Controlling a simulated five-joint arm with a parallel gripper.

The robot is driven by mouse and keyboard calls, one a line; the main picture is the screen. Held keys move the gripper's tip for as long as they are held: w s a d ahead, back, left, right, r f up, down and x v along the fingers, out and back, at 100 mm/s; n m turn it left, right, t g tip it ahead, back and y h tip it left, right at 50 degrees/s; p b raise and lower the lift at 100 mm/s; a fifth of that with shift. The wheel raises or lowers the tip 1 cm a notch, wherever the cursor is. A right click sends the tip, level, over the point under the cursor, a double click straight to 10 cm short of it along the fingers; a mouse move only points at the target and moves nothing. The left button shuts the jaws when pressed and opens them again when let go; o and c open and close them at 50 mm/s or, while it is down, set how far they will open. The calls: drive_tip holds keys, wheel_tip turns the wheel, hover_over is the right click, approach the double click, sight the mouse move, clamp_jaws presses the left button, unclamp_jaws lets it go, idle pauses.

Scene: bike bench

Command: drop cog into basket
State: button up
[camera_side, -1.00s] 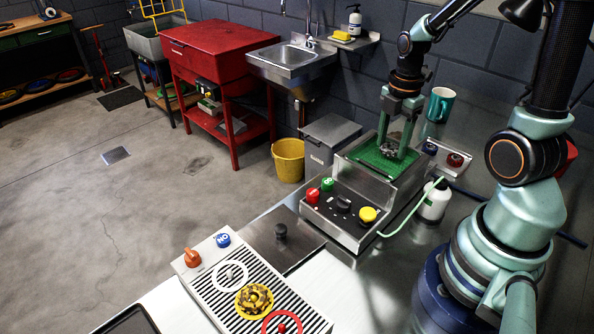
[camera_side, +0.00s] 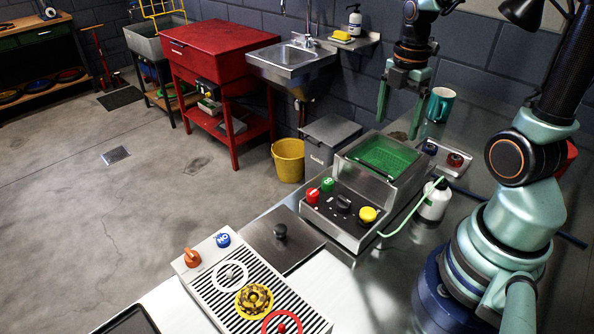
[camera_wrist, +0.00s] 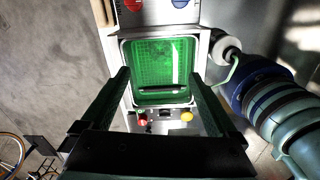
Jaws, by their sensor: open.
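The green mesh basket (camera_side: 362,157) sits in the steel tank behind the knob panel; it also fills the middle of the wrist view (camera_wrist: 150,88). My gripper (camera_side: 400,115) is open and empty, raised above and behind the basket in the side view. In the wrist view its two fingers (camera_wrist: 158,76) stand apart on either side of the basket. A faint darker patch shows in the basket's far part in the wrist view; I cannot tell if it is a cog. A brownish-gold toothed cog (camera_side: 254,300) lies on the yellow ring of the striped tray.
The control panel (camera_side: 340,211) with red, green and yellow knobs adjoins the tank. A white bottle (camera_side: 434,203) with a hose and a teal mug (camera_side: 440,104) stand to its right. A steel lid with a black knob (camera_side: 280,231) lies in front.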

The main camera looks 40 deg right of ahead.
wheel_tip(320, 180, up, 6)
drive_tip(key=shift+r, duration=0.2)
drive_tip(key=w+a+r+m+t, duration=0.1)
drive_tip(key=a+m+t, duration=0.4)
drive_tip(key=a+m, duration=0.8)
drive_tip(key=r+m, duration=0.1)
drive_tip(key=m, duration=0.2)
drive_tip(key=shift+a+t, duration=0.3)
drive_tip(key=shift+a, duration=0.1)
